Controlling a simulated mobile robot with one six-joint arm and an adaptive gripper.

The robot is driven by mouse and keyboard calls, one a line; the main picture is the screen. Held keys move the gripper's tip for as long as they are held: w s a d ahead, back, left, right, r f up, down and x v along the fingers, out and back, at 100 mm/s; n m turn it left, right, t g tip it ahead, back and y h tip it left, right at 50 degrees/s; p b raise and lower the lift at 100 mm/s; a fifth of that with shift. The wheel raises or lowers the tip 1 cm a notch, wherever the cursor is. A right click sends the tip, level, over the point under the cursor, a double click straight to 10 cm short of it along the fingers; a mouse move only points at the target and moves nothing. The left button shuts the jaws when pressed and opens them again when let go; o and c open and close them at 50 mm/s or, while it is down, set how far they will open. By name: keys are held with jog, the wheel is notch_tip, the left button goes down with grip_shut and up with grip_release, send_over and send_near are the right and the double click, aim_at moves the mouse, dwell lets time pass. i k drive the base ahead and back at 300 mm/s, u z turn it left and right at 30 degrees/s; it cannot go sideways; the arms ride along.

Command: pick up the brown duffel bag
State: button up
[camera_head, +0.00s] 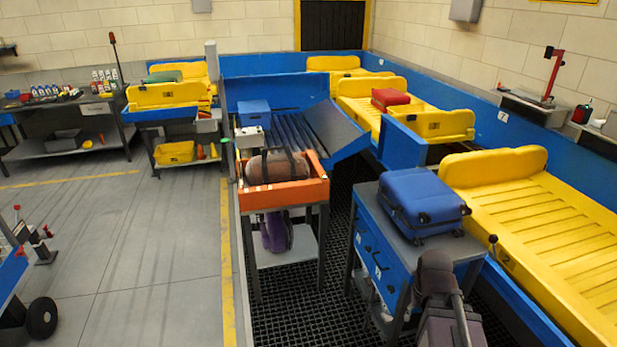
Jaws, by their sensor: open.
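The brown duffel bag (264,170) lies on its side in an orange tray (285,195) with raised walls. The tray rests on top of a grey metal stand near the middle of the camera_head view. Dark straps arch over the bag, and the tray's front wall hides its lower part. A dark grey part that looks like my arm shows at the bottom right, well apart from the bag. I cannot make out my gripper's fingers anywhere in this view.
A purple bag (276,232) sits under the orange tray. A blue box (253,112) and a dark sloped chute (312,132) are behind. Yellow trays (545,225) line the right. Open floor (130,250) lies left.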

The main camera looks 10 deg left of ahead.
aim_at(264, 168)
jog(key=z, duration=0.05)
jog(key=k, duration=0.45)
jog(key=u, duration=0.1)
jog(key=i, duration=1.1)
jog(key=u, duration=0.65)
jog(key=i, duration=2)
jog(key=u, duration=0.15)
